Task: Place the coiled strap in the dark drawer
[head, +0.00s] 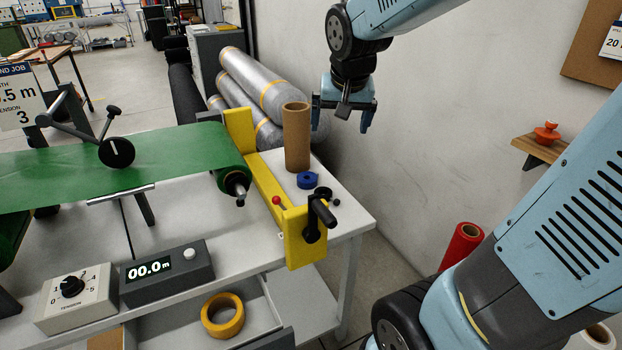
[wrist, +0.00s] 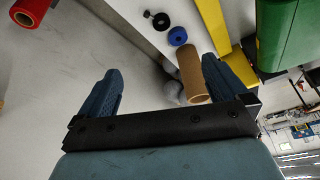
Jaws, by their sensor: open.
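A small blue coil (head: 307,180), which looks like the coiled strap, lies on the right end of the white bench, in front of an upright cardboard tube (head: 297,140). The blue coil also shows in the wrist view (wrist: 178,36), beyond the fingertips. My gripper (head: 342,115) is open and empty, in the air to the right of the tube's top and above the coil. Its two spread fingers show in the wrist view (wrist: 160,66). A drawer with a dark grey front (head: 268,341) is partly in view at the bottom of the head view; it appears pulled open.
A yellow bracket (head: 262,180) with a black crank stands left of the coil. Small black parts (head: 325,194) lie beside it. A yellow tape roll (head: 222,315) lies at or in the drawer. A red roll (head: 461,246) stands by the wall at right.

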